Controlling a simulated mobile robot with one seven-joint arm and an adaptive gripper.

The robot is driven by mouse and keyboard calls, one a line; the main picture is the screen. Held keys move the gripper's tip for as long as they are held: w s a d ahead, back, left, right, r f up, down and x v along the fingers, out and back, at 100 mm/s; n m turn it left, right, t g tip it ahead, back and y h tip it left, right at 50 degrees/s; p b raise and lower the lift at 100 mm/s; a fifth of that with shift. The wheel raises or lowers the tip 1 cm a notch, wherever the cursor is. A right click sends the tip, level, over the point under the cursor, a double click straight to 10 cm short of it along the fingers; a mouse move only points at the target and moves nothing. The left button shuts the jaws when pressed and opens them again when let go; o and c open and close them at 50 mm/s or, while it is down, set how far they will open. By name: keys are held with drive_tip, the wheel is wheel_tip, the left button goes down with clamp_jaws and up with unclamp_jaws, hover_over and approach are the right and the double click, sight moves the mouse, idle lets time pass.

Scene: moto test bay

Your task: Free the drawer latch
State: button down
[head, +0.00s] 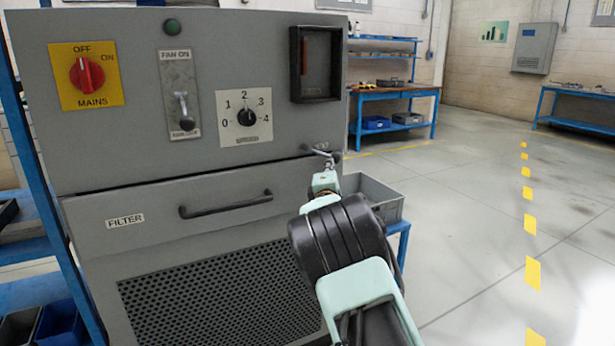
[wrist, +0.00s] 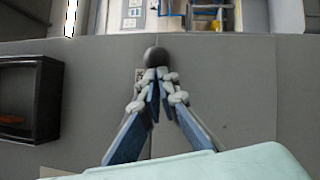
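The grey cabinet's drawer (head: 165,213), labelled FILTER, has a dark bar handle and looks closed. The latch (head: 337,156) is at the drawer's upper right corner, with a small label beside it. Its round black knob (wrist: 154,55) shows in the wrist view just beyond my fingertips. My gripper (head: 321,160) is at the latch, seen from behind, its tips small in the head view. In the wrist view my gripper (wrist: 158,76) has its fingers drawn together, tips at the knob's near edge. Whether they touch it is unclear. The latch's stem is hidden.
Above the drawer are a red mains switch (head: 86,75), a fan toggle (head: 182,105), a numbered dial (head: 246,117) and a dark framed box (head: 316,65). A grey bin (head: 378,197) stands on a blue stand to the right. Open floor lies beyond.

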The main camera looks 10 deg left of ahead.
drive_tip(key=shift+w+d+r, duration=0.3)
drive_tip(key=shift+d+r, duration=0.15)
drive_tip(key=shift+d, duration=0.15)
drive_tip(key=shift+d+r, duration=0.1)
idle(0.3)
